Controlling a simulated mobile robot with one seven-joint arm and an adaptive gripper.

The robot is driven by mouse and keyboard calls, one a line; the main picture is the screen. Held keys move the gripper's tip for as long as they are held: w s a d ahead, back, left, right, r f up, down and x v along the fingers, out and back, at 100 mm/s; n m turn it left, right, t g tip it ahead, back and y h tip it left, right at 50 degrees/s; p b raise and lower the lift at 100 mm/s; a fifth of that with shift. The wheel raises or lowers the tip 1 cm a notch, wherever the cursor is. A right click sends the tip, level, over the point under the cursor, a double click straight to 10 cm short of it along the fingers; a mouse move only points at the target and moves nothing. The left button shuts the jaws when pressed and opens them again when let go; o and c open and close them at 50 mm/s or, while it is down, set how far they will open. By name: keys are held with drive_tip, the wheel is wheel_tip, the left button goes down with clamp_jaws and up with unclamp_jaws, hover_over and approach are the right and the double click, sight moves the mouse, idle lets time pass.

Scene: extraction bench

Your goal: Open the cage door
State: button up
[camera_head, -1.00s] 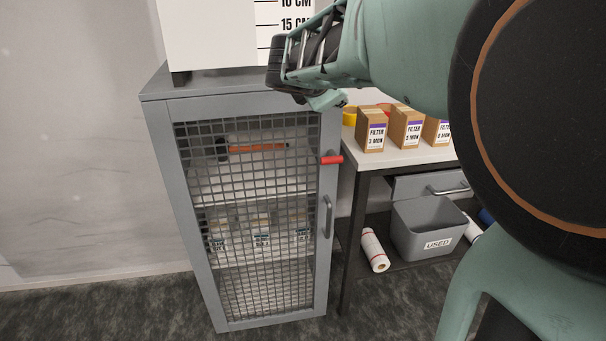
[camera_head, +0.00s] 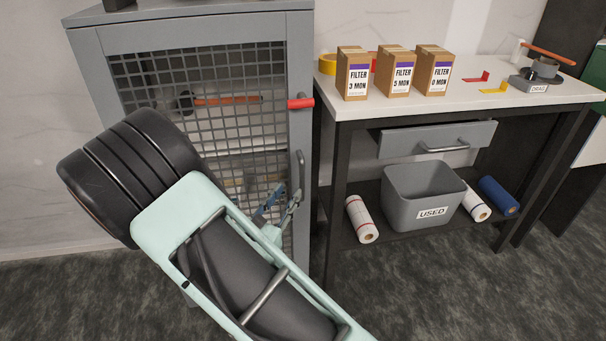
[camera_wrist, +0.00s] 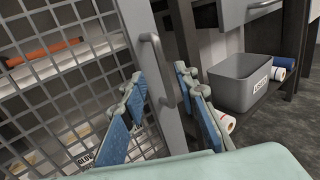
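The cage door (camera_head: 299,132), a grey frame with wire mesh, is shut on the grey cabinet (camera_head: 190,22). Its vertical bar handle (camera_head: 300,172) is on the right side of the frame, and a red peg-like latch (camera_head: 300,103) sticks out above it. My gripper (camera_head: 281,200) is at the handle. In the wrist view my gripper (camera_wrist: 160,76) is open, with a blue-padded finger on each side of the handle (camera_wrist: 158,68). I cannot tell whether either finger touches it. My arm hides the lower left of the door in the head view.
A hammer-like tool with an orange handle (camera_head: 228,100) lies behind the mesh. To the right, a workbench (camera_head: 470,100) holds filter boxes (camera_head: 397,72). A drawer (camera_head: 480,139), a grey USED bin (camera_head: 400,215) and rolls are below. The floor in front is clear.

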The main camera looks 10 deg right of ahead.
sight(301, 174)
drive_tip(key=b+x, duration=0.2)
drive_tip(key=x, duration=0.8)
drive_tip(key=shift+w+d+r, duration=0.1)
drive_tip(key=shift+d+r, duration=0.05)
drive_tip(key=shift+d, duration=0.05)
drive_tip(key=shift+c, duration=0.2)
clamp_jaws()
